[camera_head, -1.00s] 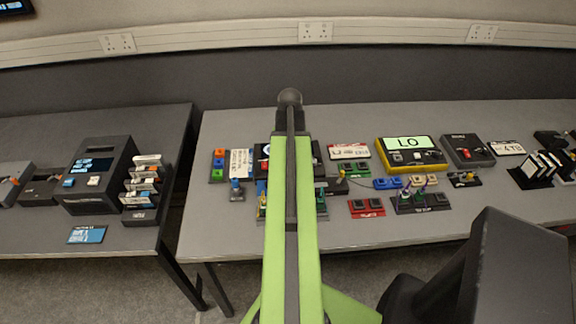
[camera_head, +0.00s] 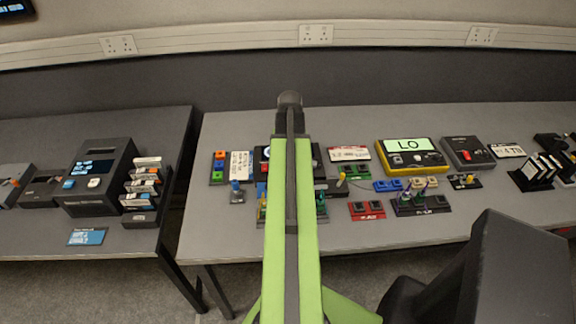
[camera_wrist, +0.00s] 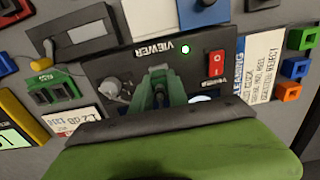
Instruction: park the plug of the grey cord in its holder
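My gripper (camera_wrist: 157,88) shows in the wrist view as a pair of green fingers close together over a dark panel marked VIEWER (camera_wrist: 118,68). I cannot tell whether there is a gap between them, and I see no plug in them. In the head view my arm hides the fingers and much of that panel. In the head view the piece (camera_head: 341,179) is right of my arm. I cannot tell which holder belongs to the grey cord.
The panel carries a red switch (camera_wrist: 216,64) and a grey knob (camera_wrist: 117,90). Coloured blocks (camera_wrist: 296,67) and a label card (camera_wrist: 262,65) stand beside it. A yellow-framed display (camera_head: 411,156) and a red socket block (camera_head: 366,209) are further right. The table front is mostly clear.

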